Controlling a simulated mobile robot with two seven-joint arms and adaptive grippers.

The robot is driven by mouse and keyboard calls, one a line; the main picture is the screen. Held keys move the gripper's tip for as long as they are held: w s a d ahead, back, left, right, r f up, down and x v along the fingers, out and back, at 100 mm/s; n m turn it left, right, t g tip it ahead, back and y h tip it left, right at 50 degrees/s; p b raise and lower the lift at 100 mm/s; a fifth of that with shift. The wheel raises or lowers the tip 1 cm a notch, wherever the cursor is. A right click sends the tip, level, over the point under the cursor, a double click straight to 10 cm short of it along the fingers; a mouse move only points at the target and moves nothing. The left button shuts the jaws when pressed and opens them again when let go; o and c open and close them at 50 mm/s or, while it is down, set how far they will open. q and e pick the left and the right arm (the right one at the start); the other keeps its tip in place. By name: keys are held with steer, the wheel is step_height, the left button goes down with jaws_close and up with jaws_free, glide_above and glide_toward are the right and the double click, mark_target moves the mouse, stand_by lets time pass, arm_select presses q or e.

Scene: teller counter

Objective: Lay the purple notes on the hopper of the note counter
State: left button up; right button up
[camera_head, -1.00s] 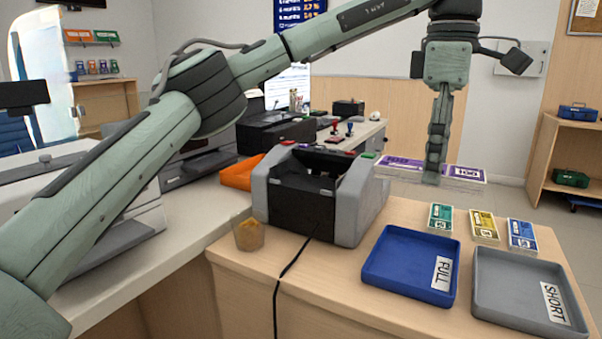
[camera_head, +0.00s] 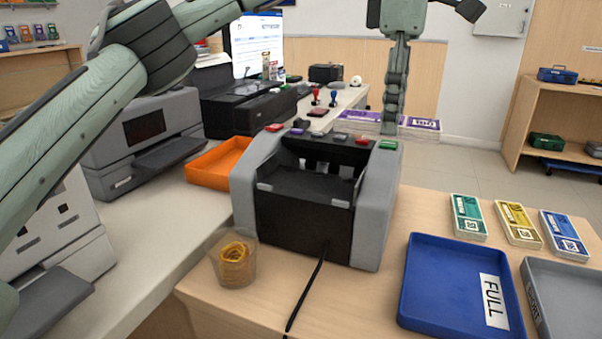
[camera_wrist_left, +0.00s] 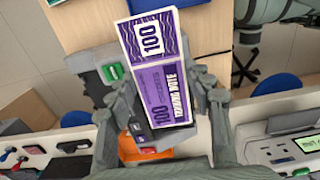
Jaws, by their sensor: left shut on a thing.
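My left gripper (camera_head: 392,128) is shut on the purple notes (camera_head: 424,124), a flat bundle marked 100. In the head view it holds them level, at the back right edge of the note counter (camera_head: 380,205), and its fingers hide their middle. In the left wrist view the purple notes (camera_wrist_left: 163,85) lie between the fingers, over part of the note counter (camera_wrist_left: 112,72). The counter is grey and black, and its dark hopper (camera_head: 310,185) looks empty. My right gripper is not in view.
A blue FULL tray (camera_head: 420,290) and a grey tray (camera_head: 565,290) stand at the right. Green (camera_head: 468,217), yellow (camera_head: 517,225) and blue notes (camera_head: 564,235) lie behind them. A cup of rubber bands (camera_head: 235,262) and an orange tray (camera_head: 215,168) stand left of the counter.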

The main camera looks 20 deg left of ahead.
arm_select(q)
steer(key=shift+w+a+f, duration=0.1)
steer(key=shift+w+a, duration=0.05)
steer(key=shift+a, duration=0.1)
glide_above(313, 184)
step_height(313, 184, down, 7)
steer(key=shift+d+r, duration=0.1)
steer(key=shift+r, duration=0.05)
step_height(313, 184, down, 4)
steer(key=shift+r, duration=0.15)
steer(key=shift+f, duration=0.2)
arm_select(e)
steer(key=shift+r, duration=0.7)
arm_select(q)
steer(key=shift+b, duration=0.3)
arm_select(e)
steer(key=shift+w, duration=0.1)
